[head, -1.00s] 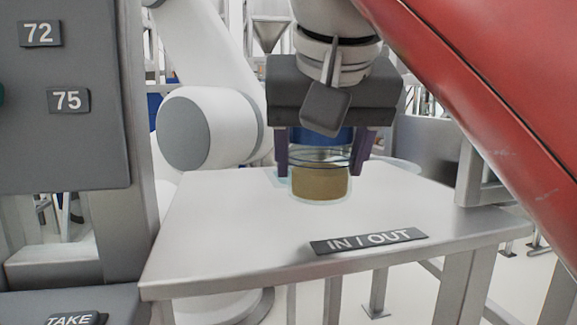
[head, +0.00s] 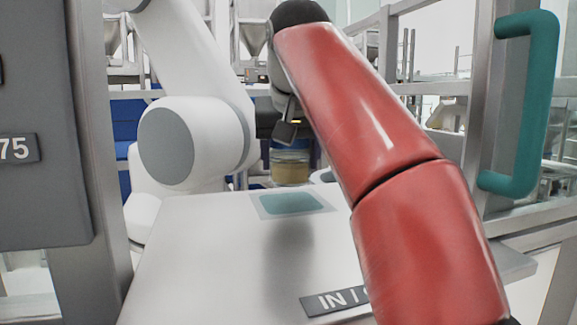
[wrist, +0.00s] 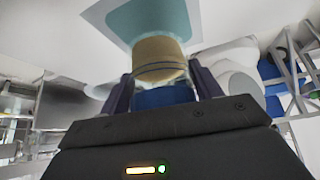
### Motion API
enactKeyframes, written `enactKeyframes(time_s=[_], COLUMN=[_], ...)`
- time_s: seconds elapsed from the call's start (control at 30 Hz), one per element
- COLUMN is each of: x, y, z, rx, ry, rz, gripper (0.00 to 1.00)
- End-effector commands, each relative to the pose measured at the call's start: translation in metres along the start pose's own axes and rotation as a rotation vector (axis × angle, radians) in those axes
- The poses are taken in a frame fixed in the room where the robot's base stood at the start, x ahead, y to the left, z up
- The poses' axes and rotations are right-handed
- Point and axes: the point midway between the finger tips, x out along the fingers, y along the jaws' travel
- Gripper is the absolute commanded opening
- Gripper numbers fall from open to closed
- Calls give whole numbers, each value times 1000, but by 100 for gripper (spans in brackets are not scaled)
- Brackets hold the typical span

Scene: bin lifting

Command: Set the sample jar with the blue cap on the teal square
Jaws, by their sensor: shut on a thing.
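The sample jar is clear, with tan contents, and shows in the head view (head: 291,168) above the far part of the white table. Its blue cap shows in the wrist view (wrist: 163,97). My gripper (wrist: 163,85) is shut on the jar at its cap end, one dark finger on each side. In the head view my red arm partly hides the gripper. The teal square (head: 291,203) lies on the table, uncovered, inside a pale border. In the wrist view the jar's base overlaps the edge of the teal square (wrist: 150,18). The jar appears raised, apart from the table.
The white table (head: 200,255) has clear space in front of the square. An IN / OUT label (head: 335,300) lies near its front edge. A white robot arm (head: 195,140) stands at the left. A teal handle (head: 540,105) is at the right. A grey panel stands far left.

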Motion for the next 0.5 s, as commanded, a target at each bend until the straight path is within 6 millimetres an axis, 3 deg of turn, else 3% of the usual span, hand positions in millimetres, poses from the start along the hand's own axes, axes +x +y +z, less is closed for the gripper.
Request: enactKeyframes(time_s=[0.17, 0.5], x=[6, 34], y=[0, 0], z=[-7, 12], rx=[0, -1], ry=[1, 2], rz=[-1, -1], gripper=[32, 32])
